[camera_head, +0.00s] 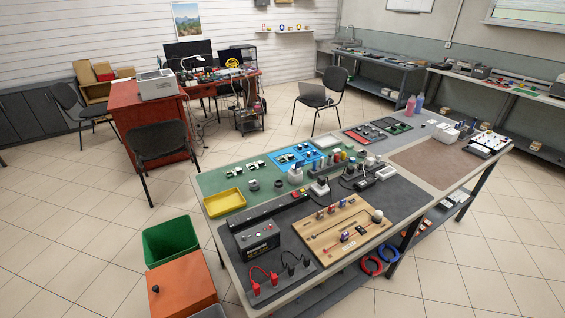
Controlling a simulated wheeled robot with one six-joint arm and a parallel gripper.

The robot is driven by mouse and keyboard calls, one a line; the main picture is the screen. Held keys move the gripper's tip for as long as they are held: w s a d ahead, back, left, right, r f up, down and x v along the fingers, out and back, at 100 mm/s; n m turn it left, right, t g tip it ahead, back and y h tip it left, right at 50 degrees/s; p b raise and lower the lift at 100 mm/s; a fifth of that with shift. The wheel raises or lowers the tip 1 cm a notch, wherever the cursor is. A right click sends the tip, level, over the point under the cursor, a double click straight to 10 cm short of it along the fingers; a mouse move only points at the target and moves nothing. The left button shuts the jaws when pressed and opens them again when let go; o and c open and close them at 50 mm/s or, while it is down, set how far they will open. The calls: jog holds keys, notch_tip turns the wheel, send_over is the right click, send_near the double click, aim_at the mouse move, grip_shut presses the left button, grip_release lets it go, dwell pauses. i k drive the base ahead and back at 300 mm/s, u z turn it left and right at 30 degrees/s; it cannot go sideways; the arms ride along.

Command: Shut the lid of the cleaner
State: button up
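I cannot pick out the cleaner or its lid with certainty. A small white box (447,134) stands near the right part of the long workbench; it is too small to tell whether it has a raised lid. My gripper is not in this view, so its place relative to any of these things does not show.
The long workbench (410,216) carries a yellow tray (223,202), a wooden board (327,241) and a bare brown mat (437,161). A green bin (170,243) and an orange box (183,285) stand at its left end. Chairs stand behind; tiled floor (70,220) is open at left.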

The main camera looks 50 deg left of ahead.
aim_at(299, 164)
jog(key=u, duration=1.15)
jog(key=i, duration=1.2)
jog(key=u, duration=1)
